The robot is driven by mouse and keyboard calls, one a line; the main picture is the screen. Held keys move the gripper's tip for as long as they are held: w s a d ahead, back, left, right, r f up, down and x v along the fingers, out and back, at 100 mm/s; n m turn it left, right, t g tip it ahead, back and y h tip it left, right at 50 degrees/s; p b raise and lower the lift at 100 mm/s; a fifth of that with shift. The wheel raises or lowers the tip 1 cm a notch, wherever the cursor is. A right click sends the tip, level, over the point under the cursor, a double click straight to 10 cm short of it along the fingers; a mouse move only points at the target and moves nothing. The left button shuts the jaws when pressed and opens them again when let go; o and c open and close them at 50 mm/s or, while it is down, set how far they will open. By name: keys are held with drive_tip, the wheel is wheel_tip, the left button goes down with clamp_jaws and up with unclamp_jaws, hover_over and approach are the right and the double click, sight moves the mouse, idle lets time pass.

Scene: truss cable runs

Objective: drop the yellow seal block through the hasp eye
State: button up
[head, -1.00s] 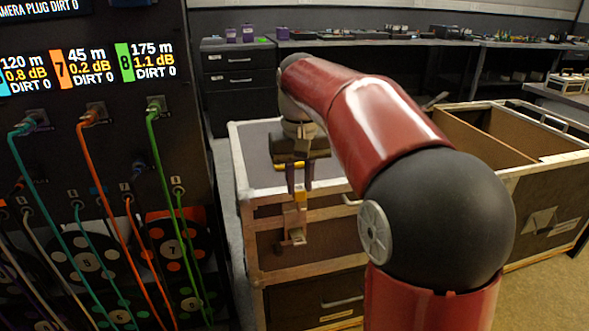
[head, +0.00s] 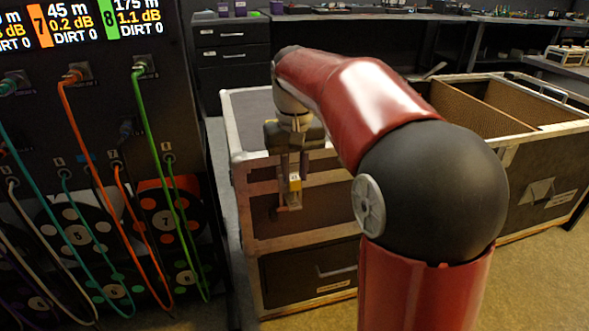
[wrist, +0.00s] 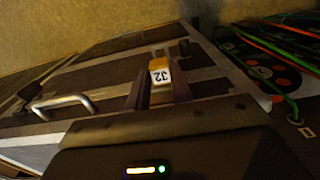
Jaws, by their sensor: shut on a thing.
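The yellow seal block (head: 295,183) has a white label and is held between the fingers of my gripper (head: 291,178). In the wrist view the block (wrist: 160,67) sits between the dark fingertips, its white label marked with dark characters facing the camera. The hasp (head: 288,208) is a pale metal fitting on the front of the flight case, just below the block in the head view. The block's lower end is close to the hasp. I cannot tell whether it touches the hasp or is in the eye, as the eye is not clear.
The flight case (head: 305,246) has pale edging and a handle on its front. A larger open case (head: 545,165) stands to the right. The patch rack (head: 90,110) with teal, orange and green cables is at the left. A dark bench (head: 400,18) runs along the back.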

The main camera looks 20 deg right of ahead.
sight(295, 179)
drive_tip(key=shift+f+b, duration=1.1)
drive_tip(key=shift+f, duration=1.1)
drive_tip(key=shift+s, duration=0.1)
drive_tip(key=o, duration=1)
drive_tip(key=shift+o, duration=0.2)
wheel_tip(295, 179, up, 8)
drive_tip(key=p, duration=0.7)
drive_tip(key=shift+r, duration=0.45)
